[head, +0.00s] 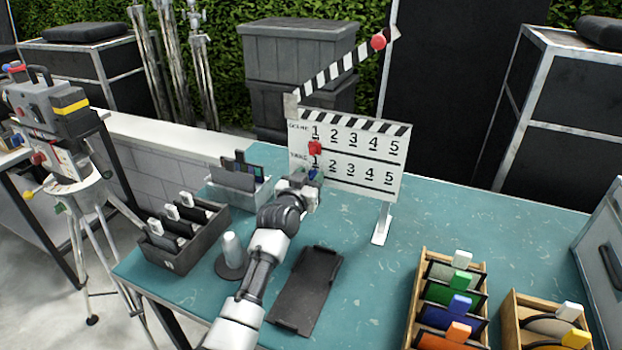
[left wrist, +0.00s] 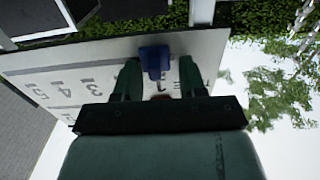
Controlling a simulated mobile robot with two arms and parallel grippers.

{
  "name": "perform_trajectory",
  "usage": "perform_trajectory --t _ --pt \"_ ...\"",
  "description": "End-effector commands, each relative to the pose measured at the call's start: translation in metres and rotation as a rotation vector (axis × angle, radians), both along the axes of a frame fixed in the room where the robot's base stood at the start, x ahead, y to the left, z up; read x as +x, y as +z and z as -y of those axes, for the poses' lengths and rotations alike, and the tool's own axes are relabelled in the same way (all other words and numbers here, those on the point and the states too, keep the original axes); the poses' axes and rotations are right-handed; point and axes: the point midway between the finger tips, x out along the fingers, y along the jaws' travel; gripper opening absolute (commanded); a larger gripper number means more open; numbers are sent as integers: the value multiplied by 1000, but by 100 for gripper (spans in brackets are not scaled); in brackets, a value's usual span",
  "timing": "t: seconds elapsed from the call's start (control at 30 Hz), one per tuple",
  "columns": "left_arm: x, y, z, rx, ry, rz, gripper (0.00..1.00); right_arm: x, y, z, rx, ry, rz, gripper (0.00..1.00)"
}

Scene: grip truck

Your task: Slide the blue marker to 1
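The clapperboard (head: 355,178) stands upright on the teal table, with two rows numbered 1 to 5. The blue marker (head: 313,174) is on its lower row, at the 1, partly hidden by my left gripper (head: 308,180). In the left wrist view, the blue marker (left wrist: 154,60) sits between the two fingers of my left gripper (left wrist: 158,78). The fingers are apart, with a visible gap on the marker's right side. The red marker (head: 315,147) is just above, near the 1 of the upper row. My right gripper is not in view.
A dark tray (head: 307,288) lies in front of the board. A grey bin (head: 183,240) and a pale upright piece on a dark round base (head: 231,250) stand to the left. Wooden racks (head: 413,300) stand at the front right. The table right of the board is clear.

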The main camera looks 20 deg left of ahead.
Motion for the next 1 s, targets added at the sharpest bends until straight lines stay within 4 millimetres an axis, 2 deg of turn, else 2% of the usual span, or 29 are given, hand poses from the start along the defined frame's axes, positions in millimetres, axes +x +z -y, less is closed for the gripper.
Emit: perform_trajectory --t 0.17,0.27,0.7,0.83,1.0 --pt "-4 -1 -2 1 3 0 38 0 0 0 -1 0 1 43" --pt "-13 -1 -2 1 2 -1 38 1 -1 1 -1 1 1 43" --pt "-87 -1 -3 2 1 0 38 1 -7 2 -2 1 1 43" --pt "-101 -1 -4 1 1 -1 38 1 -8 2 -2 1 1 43" --pt "-108 0 -4 1 1 0 38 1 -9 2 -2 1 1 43"
